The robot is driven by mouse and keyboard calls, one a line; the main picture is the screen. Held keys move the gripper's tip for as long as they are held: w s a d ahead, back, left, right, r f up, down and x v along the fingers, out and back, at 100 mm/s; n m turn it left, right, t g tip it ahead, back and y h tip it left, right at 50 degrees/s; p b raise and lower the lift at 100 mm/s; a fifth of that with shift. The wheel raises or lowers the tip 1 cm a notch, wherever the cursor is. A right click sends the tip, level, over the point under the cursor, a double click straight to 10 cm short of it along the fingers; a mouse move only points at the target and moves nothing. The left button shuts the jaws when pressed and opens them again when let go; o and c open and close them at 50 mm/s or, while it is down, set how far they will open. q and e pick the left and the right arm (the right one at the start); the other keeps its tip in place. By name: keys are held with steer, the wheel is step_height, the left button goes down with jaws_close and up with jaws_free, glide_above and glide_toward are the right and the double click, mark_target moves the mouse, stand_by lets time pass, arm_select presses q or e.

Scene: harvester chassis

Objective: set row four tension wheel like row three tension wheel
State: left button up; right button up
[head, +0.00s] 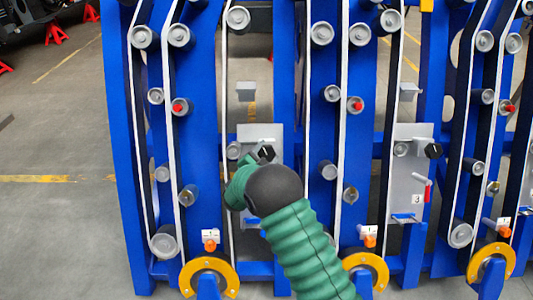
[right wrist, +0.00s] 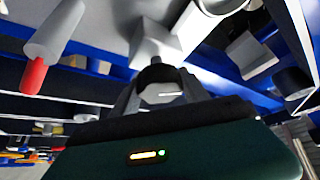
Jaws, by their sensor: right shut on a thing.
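A black knob (head: 267,152), the tension wheel, is on the grey plate (head: 262,131) left of the plate marked 3; the arm hides that plate's lower part and any number. My right gripper (head: 256,158) is at this knob and mostly hidden behind my black wrist. In the right wrist view the right gripper (right wrist: 160,94) is shut on the black knob (right wrist: 157,74). A thin white mark shows beside the knob there. The row three tension wheel (head: 433,151) is a black knob at the right of the plate (head: 407,185) marked 3. My left gripper is not in view.
Blue uprights (head: 120,150) with white belts and grey rollers stand around the plates. A red-handled lever (head: 427,192) is on plate 3. Yellow rings (head: 208,276) stand low in front.

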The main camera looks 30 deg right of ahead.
steer(key=shift+f, duration=0.1)
steer(key=o, duration=1.4)
steer(key=shift+s, duration=0.1)
steer(key=shift+s+a+r, duration=0.2)
steer(key=shift+a, duration=0.15)
steer(key=p+v, duration=0.3)
steer(key=v, duration=1.3)
steer(key=shift+f+p, duration=0.2)
steer(key=shift+p, duration=0.2)
steer(key=shift+w, duration=0.1)
